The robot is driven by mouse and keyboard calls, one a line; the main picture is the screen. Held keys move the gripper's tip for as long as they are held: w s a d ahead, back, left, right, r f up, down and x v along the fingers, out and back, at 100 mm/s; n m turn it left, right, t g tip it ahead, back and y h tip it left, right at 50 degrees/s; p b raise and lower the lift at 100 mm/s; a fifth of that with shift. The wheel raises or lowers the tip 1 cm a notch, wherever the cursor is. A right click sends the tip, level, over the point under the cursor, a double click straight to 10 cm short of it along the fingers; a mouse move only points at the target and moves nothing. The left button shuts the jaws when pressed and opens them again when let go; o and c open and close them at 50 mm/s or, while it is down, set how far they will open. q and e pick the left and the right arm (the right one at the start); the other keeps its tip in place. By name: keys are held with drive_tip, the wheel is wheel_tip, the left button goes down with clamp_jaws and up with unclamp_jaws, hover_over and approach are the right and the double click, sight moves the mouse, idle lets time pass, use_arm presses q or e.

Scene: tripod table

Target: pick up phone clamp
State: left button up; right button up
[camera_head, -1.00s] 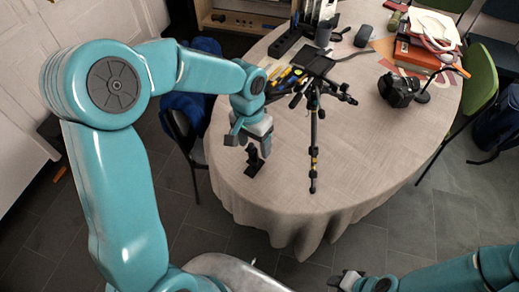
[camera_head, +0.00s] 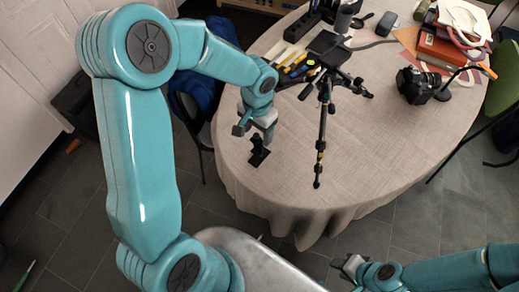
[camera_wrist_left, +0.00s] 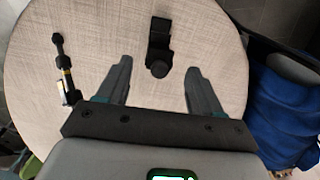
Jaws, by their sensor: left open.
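The phone clamp (camera_head: 258,151) is a small black piece on the tablecloth near the table's left front edge. In the left wrist view the phone clamp (camera_wrist_left: 159,45) lies ahead of and between the two fingers, with its round knob nearest to me. My left gripper (camera_head: 256,132) is just above and beside the clamp, open and empty; its spread fingers (camera_wrist_left: 157,80) show in the left wrist view. My right gripper (camera_head: 347,265) is low at the bottom of the head view, away from the table; its jaw state is unclear.
A black tripod (camera_head: 322,130) stands on the table (camera_head: 390,150) right of the clamp; one leg (camera_wrist_left: 64,65) shows in the left wrist view. A camera (camera_head: 418,85) and stacked books (camera_head: 445,48) are further right. A chair with a blue cloth (camera_head: 200,90) is at the left.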

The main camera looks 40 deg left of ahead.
use_arm(q)
hover_over(258, 150)
wheel_tip(258, 150, down, 4)
drive_tip(key=shift+a+f+p, duration=0.15)
drive_tip(key=shift+f+p, duration=0.1)
drive_tip(key=shift+p, duration=0.1)
drive_tip(key=shift+w+f, duration=0.15)
drive_tip(key=shift+f, duration=0.35)
drive_tip(key=shift+r, duration=0.1)
clamp_jaws()
